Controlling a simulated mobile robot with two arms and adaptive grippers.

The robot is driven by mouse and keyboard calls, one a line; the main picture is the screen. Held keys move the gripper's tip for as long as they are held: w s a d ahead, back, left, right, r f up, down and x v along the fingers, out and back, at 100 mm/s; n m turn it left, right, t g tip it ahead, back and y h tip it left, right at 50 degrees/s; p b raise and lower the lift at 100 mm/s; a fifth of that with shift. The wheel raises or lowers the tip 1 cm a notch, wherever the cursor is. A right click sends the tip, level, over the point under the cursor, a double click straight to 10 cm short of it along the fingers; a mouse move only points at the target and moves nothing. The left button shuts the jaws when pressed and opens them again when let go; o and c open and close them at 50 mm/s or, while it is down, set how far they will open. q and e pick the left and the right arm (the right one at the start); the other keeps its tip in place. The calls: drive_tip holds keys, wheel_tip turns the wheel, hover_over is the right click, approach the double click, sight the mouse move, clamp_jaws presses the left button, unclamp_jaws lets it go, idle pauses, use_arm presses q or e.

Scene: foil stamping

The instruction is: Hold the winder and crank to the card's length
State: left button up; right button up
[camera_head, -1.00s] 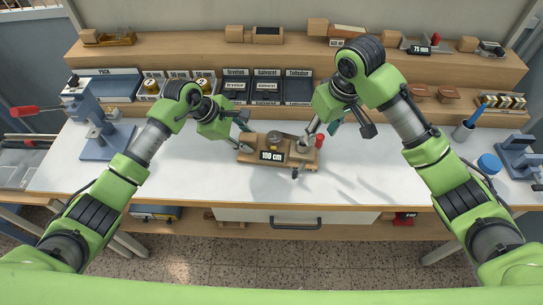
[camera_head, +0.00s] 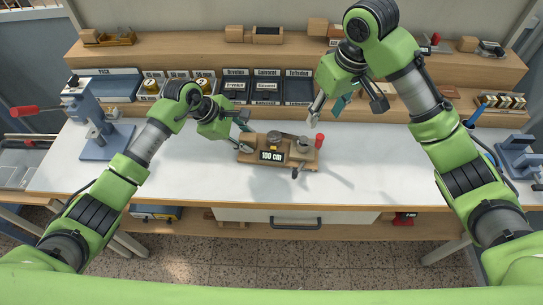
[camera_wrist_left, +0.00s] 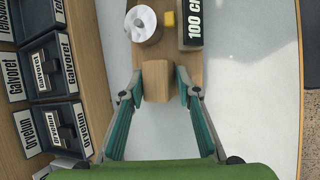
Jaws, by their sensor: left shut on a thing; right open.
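The winder (camera_head: 278,161) is a wooden block on the white tabletop, with a display reading "100 cm" (camera_head: 271,156) on its front. At its right end are a grey round part (camera_head: 303,145) and a red knob (camera_head: 319,141). My left gripper (camera_head: 243,147) is shut on the winder's left end. In the left wrist view the wooden end block (camera_wrist_left: 156,80) lies between its teal pads, with a pale metallic roll (camera_wrist_left: 142,24) and part of the display beyond. My right gripper (camera_head: 328,112) is open and empty, above and behind the winder's right end, apart from it.
A blue press (camera_head: 97,125) stands at left and another blue device (camera_head: 518,155) at right. Labelled bins (camera_head: 267,87) and a wooden shelf (camera_head: 190,50) line the back. The white tabletop (camera_head: 200,180) is clear around the winder.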

use_arm(q)
drive_tip(key=shift+s+a+f, duration=0.2)
drive_tip(key=shift+f, duration=0.3)
drive_tip(key=o, duration=1.2)
drive_tip(key=shift+w, duration=0.15)
use_arm(e)
drive_tip(key=shift+w+f, duration=0.1)
drive_tip(key=shift+w, duration=0.05)
use_arm(q)
drive_tip(key=shift+r, duration=0.25)
drive_tip(key=shift+r, duration=0.1)
drive_tip(key=shift+a+r, duration=0.15)
drive_tip(key=shift+r, duration=0.15)
drive_tip(key=v, duration=1.1)
drive_tip(key=shift+r, duration=0.1)
